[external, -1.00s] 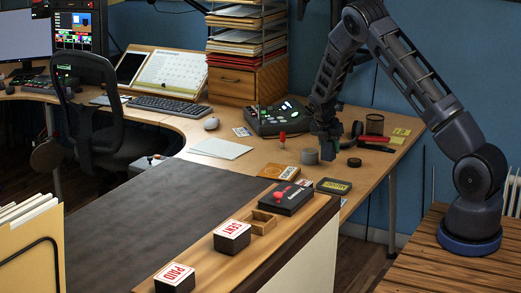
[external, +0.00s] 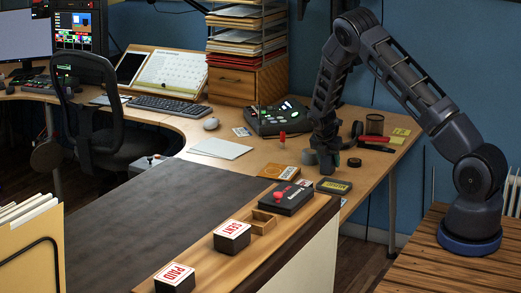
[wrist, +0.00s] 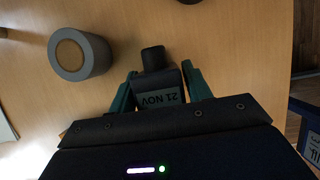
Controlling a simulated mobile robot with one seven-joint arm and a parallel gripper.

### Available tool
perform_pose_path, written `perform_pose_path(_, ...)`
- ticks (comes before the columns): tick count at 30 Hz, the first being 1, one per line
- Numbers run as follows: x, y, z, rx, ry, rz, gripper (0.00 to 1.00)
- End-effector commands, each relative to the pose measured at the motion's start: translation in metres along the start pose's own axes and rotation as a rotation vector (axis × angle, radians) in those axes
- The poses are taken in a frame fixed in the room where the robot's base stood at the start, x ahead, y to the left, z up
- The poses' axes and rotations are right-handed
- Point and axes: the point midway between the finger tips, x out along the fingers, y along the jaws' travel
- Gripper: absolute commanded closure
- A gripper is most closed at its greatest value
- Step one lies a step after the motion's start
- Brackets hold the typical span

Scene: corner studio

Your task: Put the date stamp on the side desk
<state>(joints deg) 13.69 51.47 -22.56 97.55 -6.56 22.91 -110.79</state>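The date stamp (wrist: 162,88) is a dark block with a black knob and a label reading "21 NOV", upside down in the wrist view. My gripper (wrist: 158,82) has one teal finger on each side of it, close against its sides, and appears shut on it. In the external view my gripper (external: 327,170) is low over the wooden desk (external: 378,172), beside a grey tape roll. The stamp is not clearly visible there, and whether its base touches the desk cannot be told.
The tape roll (external: 309,157) stands just left of my gripper, also in the wrist view (wrist: 79,54). A small black round item (external: 354,162) lies to the right, and an ink pad (external: 333,186) lies in front. The dark front counter (external: 150,195) holds several stamps.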

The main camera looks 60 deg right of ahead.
Motion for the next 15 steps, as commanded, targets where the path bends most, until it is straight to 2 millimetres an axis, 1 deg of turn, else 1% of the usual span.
perform_pose_path(1,0.000,0.000,0.000,0.000,0.000,0.000,0.41)
perform_pose_path(2,0.000,0.000,0.000,0.000,0.000,0.000,0.37)
perform_pose_path(11,-0.001,0.000,0.001,0.001,0.000,0.000,0.37)
perform_pose_path(15,-0.011,0.000,0.001,0.001,0.000,0.001,0.37)
